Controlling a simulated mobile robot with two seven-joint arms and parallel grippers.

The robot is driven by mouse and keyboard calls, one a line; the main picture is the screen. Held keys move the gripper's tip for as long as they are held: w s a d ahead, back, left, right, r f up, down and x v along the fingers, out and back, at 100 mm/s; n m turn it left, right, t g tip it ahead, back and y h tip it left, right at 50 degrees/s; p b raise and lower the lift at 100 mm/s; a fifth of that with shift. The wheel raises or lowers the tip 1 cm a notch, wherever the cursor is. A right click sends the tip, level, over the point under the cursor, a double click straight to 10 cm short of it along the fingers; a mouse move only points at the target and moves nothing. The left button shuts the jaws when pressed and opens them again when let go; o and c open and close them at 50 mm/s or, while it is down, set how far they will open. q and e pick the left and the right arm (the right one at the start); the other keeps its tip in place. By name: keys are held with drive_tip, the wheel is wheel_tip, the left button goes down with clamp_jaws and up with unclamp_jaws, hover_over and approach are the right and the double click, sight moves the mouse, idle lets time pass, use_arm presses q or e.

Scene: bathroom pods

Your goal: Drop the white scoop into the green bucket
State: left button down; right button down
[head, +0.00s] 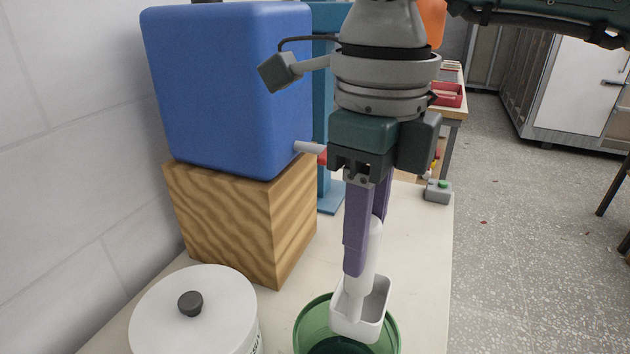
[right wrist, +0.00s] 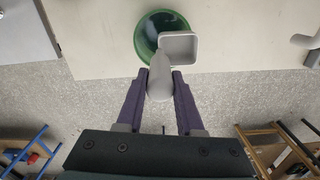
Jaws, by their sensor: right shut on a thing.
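The white scoop (head: 361,309) hangs bowl-down from my right gripper (head: 362,268), which is shut on its handle. In the head view the bowl is over the green bucket (head: 310,323), at the bottom of the picture, and covers part of its mouth. The right wrist view shows the scoop (right wrist: 178,48) in front of the green bucket (right wrist: 146,33), overlapping its right part, between the purple fingers of my right gripper (right wrist: 161,85). How far the bowl reaches below the rim is hard to tell. My left gripper is not in view.
A white lidded container (head: 225,310) stands left of the bucket. Behind it a blue tank (head: 235,95) rests on a wooden block (head: 235,215). The table (head: 425,260) right of the bucket is clear.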

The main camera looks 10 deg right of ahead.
drive_tip(key=shift+c, duration=2.3)
unclamp_jaws()
wheel_tip(320, 180, up, 9)
drive_tip(key=b, duration=0.2)
drive_tip(key=shift+r+b, duration=0.1)
drive_tip(key=shift+b, duration=0.2)
drive_tip(key=shift+r, duration=0.4)
